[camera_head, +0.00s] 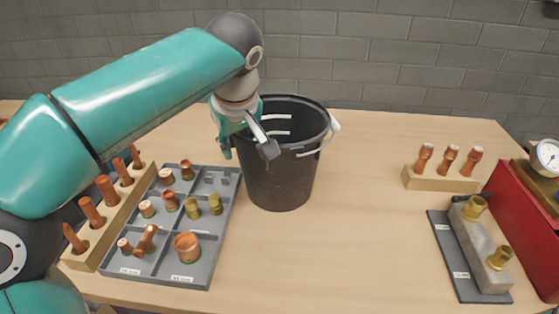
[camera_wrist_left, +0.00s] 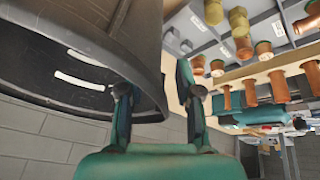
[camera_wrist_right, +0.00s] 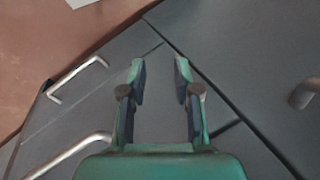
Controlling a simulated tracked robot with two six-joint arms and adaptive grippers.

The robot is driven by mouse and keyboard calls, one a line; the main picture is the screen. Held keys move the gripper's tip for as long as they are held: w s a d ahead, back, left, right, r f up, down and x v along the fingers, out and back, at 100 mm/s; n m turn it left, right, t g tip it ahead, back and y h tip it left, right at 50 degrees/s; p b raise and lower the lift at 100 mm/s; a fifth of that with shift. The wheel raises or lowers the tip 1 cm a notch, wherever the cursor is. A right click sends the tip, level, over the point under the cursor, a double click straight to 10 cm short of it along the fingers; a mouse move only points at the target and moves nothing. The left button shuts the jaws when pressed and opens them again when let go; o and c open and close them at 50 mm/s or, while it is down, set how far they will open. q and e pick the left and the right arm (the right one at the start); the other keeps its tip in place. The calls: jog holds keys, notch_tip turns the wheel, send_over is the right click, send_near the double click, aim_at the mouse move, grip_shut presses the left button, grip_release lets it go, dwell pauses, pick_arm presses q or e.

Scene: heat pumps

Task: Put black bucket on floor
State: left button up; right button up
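The black bucket (camera_head: 280,185) stands upright on the wooden table, with white handle parts at its rim. My left gripper (camera_head: 246,146) is at the bucket's left rim. In the left wrist view, the bucket (camera_wrist_left: 80,50) fills the upper left, and the left gripper's fingers (camera_wrist_left: 155,92) are spread, one overlapping the bucket's opening and the other outside its wall. Contact with the wall cannot be made out. My right gripper (camera_wrist_right: 160,75) is open and empty above a dark grey surface with metal handles; it is not in the head view.
A grey compartment tray (camera_head: 213,250) with copper and brass fittings lies left of the bucket, beside a wooden peg block (camera_head: 118,215). A smaller wooden block (camera_head: 440,182), a grey mat (camera_head: 455,262) and a red box (camera_head: 525,220) are at right. The table's middle is clear.

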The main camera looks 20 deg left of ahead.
pick_arm(q)
jog(key=shift+x, duration=0.9)
jog(key=shift+c, duration=0.3)
grip_shut()
